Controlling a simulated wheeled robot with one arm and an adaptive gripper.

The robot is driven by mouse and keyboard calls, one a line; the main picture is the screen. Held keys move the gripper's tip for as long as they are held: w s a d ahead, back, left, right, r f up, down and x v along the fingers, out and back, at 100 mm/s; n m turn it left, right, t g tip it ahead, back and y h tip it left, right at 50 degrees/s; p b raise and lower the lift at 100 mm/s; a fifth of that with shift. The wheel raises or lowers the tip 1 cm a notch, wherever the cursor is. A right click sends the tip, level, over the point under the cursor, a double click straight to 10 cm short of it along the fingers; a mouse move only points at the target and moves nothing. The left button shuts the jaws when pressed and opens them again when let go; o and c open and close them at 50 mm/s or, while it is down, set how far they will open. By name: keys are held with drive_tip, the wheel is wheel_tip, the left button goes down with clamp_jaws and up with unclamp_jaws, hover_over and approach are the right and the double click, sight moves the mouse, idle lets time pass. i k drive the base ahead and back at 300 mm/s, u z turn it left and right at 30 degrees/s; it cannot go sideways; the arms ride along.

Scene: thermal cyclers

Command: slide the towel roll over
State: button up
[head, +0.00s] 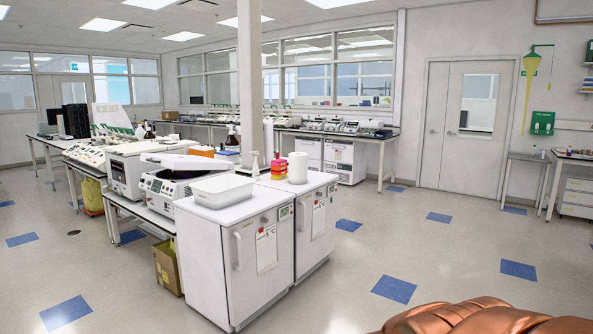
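The towel roll (298,167) is a white upright cylinder on top of the right-hand white under-counter cabinet (318,182), near its back. A red and yellow bottle (279,166) stands just left of it. A white spray bottle (255,163) stands further left. My gripper is not in view. A copper-coloured rounded shape at the bottom right edge may be part of my own body; I cannot tell which part.
A white tub (222,190) sits on the left-hand cabinet (250,262). Lab machines (165,190) line the bench behind it. A cardboard box (167,266) is on the floor at left. Open floor (400,250) lies right of the cabinets, towards the double door (450,125).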

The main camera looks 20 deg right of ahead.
sight(298, 161)
drive_tip(key=u, duration=0.5)
drive_tip(key=k, duration=0.6)
drive_tip(key=u, duration=0.05)
drive_tip(key=i, duration=1.45)
drive_tip(key=z, duration=1.6)
drive_tip(key=i, duration=1.7)
drive_tip(key=z, duration=0.65)
drive_tip(key=i, duration=1.65)
drive_tip(key=u, duration=0.95)
drive_tip(key=i, duration=0.95)
drive_tip(key=u, duration=2)
drive_tip(key=i, duration=1.4)
drive_tip(key=u, duration=0.55)
